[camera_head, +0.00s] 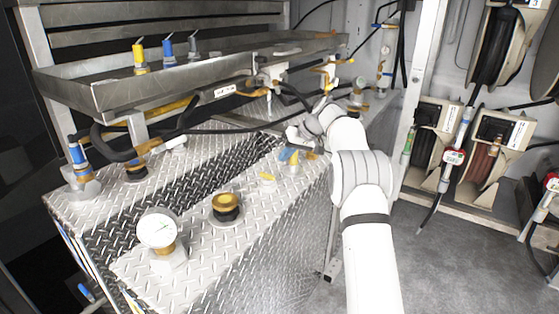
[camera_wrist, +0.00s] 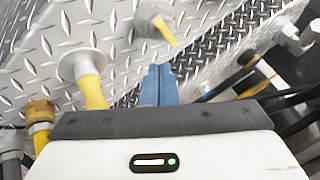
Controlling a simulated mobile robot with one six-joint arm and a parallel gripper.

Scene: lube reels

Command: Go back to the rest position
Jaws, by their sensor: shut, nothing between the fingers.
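My white arm reaches from the bottom right of the head view to the far part of the diamond-plate tank top. My gripper (camera_wrist: 158,84) shows at the centre of the wrist view as two blue-grey fingers, closed together with nothing between them. In the head view its blue fingers (camera_head: 285,155) are small, near a yellow-handled valve (camera_head: 293,162) on the tank top. In the wrist view a grey fitting with a yellow tip (camera_wrist: 152,20) lies just beyond the fingertips. A yellow handle on a round flange (camera_wrist: 88,75) stands to their left. I cannot tell whether the fingers touch anything.
The diamond-plate tank (camera_head: 190,215) carries a pressure gauge (camera_head: 158,230) and a black-and-yellow cap (camera_head: 226,205). A metal tray (camera_head: 110,90) and black hoses run above and behind it. Hose reels (camera_head: 490,150) stand at the right. Grey floor (camera_head: 440,265) lies open to the right of my arm.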

